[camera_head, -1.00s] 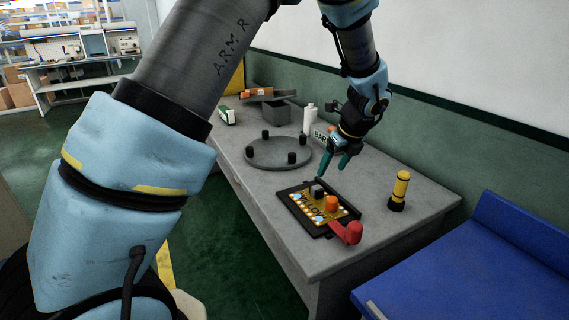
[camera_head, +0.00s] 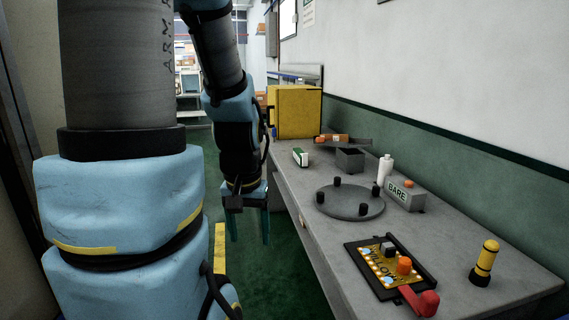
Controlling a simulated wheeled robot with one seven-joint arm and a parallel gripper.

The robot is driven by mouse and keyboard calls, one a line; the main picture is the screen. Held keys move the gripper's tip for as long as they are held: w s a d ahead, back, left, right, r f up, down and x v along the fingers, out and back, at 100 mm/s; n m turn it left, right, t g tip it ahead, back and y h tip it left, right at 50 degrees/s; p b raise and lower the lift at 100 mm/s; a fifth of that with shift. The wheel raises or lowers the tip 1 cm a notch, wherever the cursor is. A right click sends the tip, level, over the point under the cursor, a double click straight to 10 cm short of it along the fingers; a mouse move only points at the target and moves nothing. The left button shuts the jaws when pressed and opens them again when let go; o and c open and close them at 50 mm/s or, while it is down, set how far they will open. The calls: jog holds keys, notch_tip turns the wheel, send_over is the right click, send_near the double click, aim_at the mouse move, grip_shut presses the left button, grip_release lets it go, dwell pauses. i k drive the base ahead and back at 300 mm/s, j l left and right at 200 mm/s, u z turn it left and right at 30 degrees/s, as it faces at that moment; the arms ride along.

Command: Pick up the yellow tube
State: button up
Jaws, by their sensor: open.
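The yellow tube (camera_head: 487,258) stands upright at the near right end of the grey table (camera_head: 465,235). It has black bands and a black base. My gripper (camera_head: 249,238) hangs with its teal fingers pointing down, left of the table's front edge, with green floor behind it. The fingers are apart and nothing is between them. The gripper is well to the left of the tube and not touching it.
A black-framed board (camera_head: 390,266) with a red handle (camera_head: 428,303) lies left of the tube. Behind it are a round grey plate (camera_head: 350,204) with black pegs, a grey block marked BARE (camera_head: 404,195), a white bottle (camera_head: 384,170) and a yellow cabinet (camera_head: 297,112).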

aim_at(479, 276)
jog(key=z, duration=1.45)
jog(key=i+j, duration=0.15)
jog(key=j, duration=0.15)
jog(key=i+j+u, duration=0.1)
jog(key=j, duration=0.2)
jog(key=i+j, duration=0.15)
jog(key=i+j+u, duration=0.15)
jog(key=i+j, duration=0.2)
jog(key=i, duration=0.1)
